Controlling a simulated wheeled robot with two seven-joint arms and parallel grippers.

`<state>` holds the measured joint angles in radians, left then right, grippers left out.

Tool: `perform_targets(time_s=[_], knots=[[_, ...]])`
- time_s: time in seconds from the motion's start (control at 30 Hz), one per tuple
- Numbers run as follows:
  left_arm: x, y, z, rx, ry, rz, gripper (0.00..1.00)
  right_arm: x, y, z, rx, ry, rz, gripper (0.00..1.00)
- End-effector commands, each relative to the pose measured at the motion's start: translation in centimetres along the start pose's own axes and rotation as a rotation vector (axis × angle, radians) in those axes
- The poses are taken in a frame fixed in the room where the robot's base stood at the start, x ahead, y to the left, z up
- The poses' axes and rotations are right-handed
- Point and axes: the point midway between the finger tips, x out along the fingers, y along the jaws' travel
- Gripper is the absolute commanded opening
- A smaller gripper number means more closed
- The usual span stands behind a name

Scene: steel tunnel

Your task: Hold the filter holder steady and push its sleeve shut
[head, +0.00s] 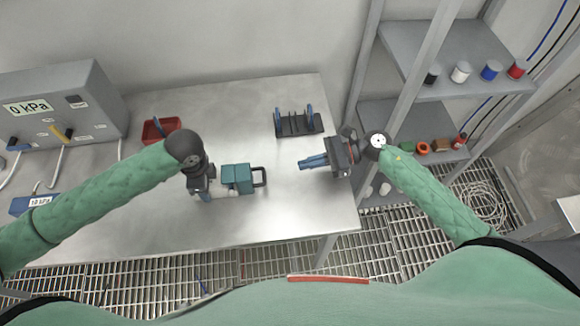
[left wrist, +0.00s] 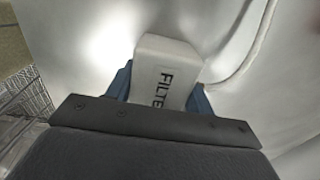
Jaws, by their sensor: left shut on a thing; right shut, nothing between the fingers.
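The filter holder shows in the left wrist view as a white block (left wrist: 168,75) with black lettering that begins "FILTE". My left gripper (left wrist: 160,92) is shut on it, a blue finger on each side. In the head view my left gripper (head: 204,192) is low over the table, at the left end of a teal block, seemingly the sleeve (head: 238,178). A dark loop handle (head: 260,177) sticks out from its right end. My right gripper (head: 312,161) is shut and empty, its blue fingers pointing left, apart from the handle. The left gripper hides most of the white block there.
A dark rack (head: 298,125) with blue ends stands behind, between the grippers. A red tray (head: 152,131) and a grey gauge box reading 0 kPa (head: 60,110) are at the left. Shelves (head: 400,120) with a post stand at the right.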

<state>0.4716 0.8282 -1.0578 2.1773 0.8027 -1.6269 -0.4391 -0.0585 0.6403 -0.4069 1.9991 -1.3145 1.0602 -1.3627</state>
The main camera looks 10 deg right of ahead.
Motion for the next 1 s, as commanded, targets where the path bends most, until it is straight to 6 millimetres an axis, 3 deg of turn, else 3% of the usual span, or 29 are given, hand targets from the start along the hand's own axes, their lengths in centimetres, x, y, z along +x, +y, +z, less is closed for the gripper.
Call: perform_targets(time_s=[0.1, 0.3, 0.67, 0.7, 0.8, 1.0], knots=[[0.0, 0.0, 0.0, 0.0, 0.0, 0.0, 0.25, -2.0, 0.1, -0.1, 0.002, 0.002, 0.0, 0.0], [0.0, 0.0, 0.0, 0.0, 0.0, 0.0, 0.25, -4.0, 0.1, -0.1, 0.002, 0.0, 0.001, 0.0], [0.0, 0.0, 0.0, 0.0, -0.001, -0.001, 0.25, -4.5, 0.0, 0.0, 0.001, -0.001, 0.001, 0.0], [0.0, 0.0, 0.0, 0.0, -0.001, -0.001, 0.58, -4.5, 0.0, 0.0, 0.001, -0.001, 0.001, 0.0], [0.0, 0.0, 0.0, 0.0, -0.001, 0.0, 0.78, -4.4, 0.0, 0.0, 0.001, 0.0, 0.001, 0.0], [0.0, 0.0, 0.0, 0.0, -0.001, 0.0, 0.78, -4.4, 0.0, 0.0, 0.001, 0.0, 0.001, 0.0]])
